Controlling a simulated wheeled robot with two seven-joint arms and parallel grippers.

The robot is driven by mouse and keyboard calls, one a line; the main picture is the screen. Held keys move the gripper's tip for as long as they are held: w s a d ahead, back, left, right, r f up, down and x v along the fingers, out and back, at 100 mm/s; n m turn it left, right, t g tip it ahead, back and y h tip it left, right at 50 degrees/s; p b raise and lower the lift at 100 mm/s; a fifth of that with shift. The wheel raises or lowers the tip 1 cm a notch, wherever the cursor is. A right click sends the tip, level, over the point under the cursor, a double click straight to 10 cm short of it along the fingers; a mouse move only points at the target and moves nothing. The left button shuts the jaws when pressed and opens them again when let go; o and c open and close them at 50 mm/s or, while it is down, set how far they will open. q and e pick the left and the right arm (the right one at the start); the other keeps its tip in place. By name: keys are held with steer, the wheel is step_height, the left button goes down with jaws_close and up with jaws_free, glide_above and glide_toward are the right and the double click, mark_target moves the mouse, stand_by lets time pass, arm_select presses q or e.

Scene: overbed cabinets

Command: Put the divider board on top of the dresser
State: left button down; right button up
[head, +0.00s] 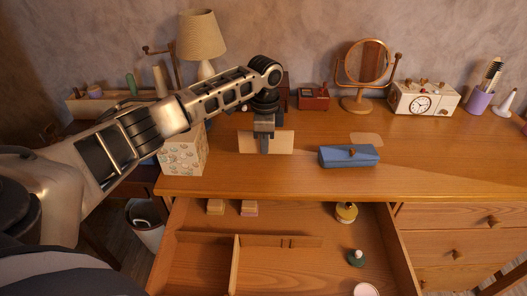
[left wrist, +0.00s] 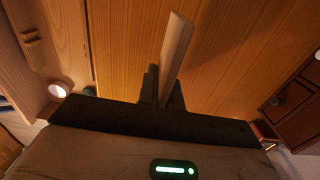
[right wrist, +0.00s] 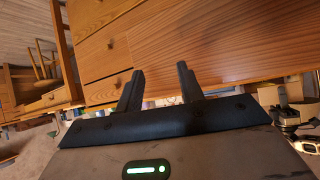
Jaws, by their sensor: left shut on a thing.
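The divider board (head: 281,142) is a flat, light wooden piece over the left part of the dresser top (head: 235,181). My left gripper (head: 264,143) points down and is shut on the board. In the left wrist view the board (left wrist: 177,48) shows nearly edge-on between the fingers (left wrist: 163,95), with the wood surface behind it. I cannot tell whether its lower edge touches the top. My right gripper (right wrist: 160,85) shows only in the right wrist view, open and empty, with the dresser's drawer fronts (right wrist: 135,45) beyond it.
A blue case (head: 348,157) lies right of the board, and a patterned box (head: 183,155) stands left. A mirror (head: 370,66), clock box (head: 422,99) and lamp (head: 200,38) stand behind. Below, the open drawer (head: 300,270) holds small items and partitions. The front right top is clear.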

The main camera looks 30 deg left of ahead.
arm_select(q)
steer(key=shift+a+f, duration=0.2)
steer(key=shift+f, duration=1.55)
steer(key=c, duration=1.6)
jaws_free()
steer(key=shift+f, duration=0.15)
steer(key=shift+o, duration=0.2)
step_height(320, 180, up, 12)
steer(key=shift+r, duration=0.2)
steer(key=shift+f, duration=0.1)
